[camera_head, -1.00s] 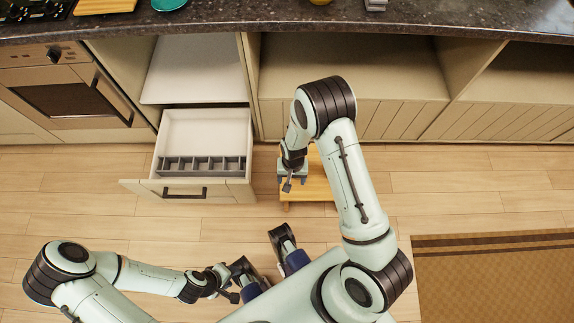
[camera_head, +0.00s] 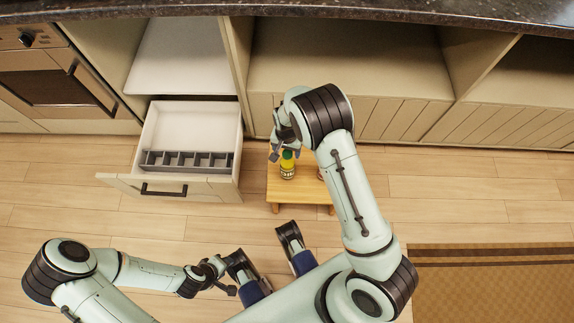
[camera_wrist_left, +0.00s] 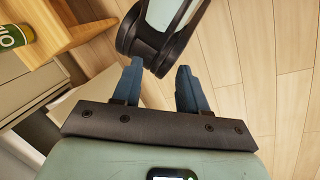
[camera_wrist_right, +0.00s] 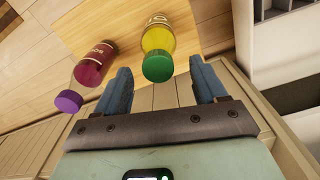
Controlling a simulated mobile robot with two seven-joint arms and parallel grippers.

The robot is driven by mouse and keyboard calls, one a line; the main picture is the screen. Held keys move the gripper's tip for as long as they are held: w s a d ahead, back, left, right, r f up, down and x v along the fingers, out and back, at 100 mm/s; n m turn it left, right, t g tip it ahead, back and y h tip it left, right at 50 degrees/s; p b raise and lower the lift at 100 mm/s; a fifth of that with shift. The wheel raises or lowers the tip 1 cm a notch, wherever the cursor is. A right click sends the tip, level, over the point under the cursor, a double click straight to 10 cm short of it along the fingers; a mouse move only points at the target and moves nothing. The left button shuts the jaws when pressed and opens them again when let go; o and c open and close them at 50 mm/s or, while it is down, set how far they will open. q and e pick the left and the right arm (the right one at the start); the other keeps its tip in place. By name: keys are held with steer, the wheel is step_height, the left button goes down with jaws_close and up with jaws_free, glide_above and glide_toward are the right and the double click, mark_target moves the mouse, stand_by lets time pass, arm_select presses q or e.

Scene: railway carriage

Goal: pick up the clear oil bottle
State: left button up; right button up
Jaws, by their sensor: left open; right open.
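The clear oil bottle (camera_head: 287,168) has yellow contents, a green cap and a label. It stands on a small wooden stool (camera_head: 281,196) in the head view. In the right wrist view the bottle (camera_wrist_right: 157,35) shows with its green cap between or just beyond the fingers of my right gripper (camera_wrist_right: 160,80), which is open and empty. In the head view my right gripper (camera_head: 277,149) is just behind and left of the bottle. My left gripper (camera_head: 226,276) is open and empty, low and away from the stool. The left wrist view shows part of the bottle (camera_wrist_left: 14,37).
A red bottle with a purple cap (camera_wrist_right: 95,68) stands beside the oil bottle, mostly hidden by my arm in the head view. An open drawer (camera_head: 191,140) with a grey divider is left of the stool. Cabinets line the back; a brown rug (camera_head: 490,290) lies at right.

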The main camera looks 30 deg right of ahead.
mark_target(287, 152)
step_height(287, 152, down, 4)
steer(key=shift+d+f+b, duration=0.1)
steer(key=shift+f+b, duration=0.15)
steer(key=shift+b, duration=0.35)
arm_select(q)
steer(key=shift+w+a+f+t, duration=0.25)
steer(key=shift+w+f, duration=0.15)
steer(key=shift+w, duration=0.15)
steer(key=shift+w+a+f+t, duration=0.15)
steer(key=shift+w+a+f, duration=0.1)
steer(key=shift+w+f, duration=0.2)
arm_select(e)
steer(key=shift+r, duration=0.1)
jaws_close()
steer(key=shift+r, duration=0.1)
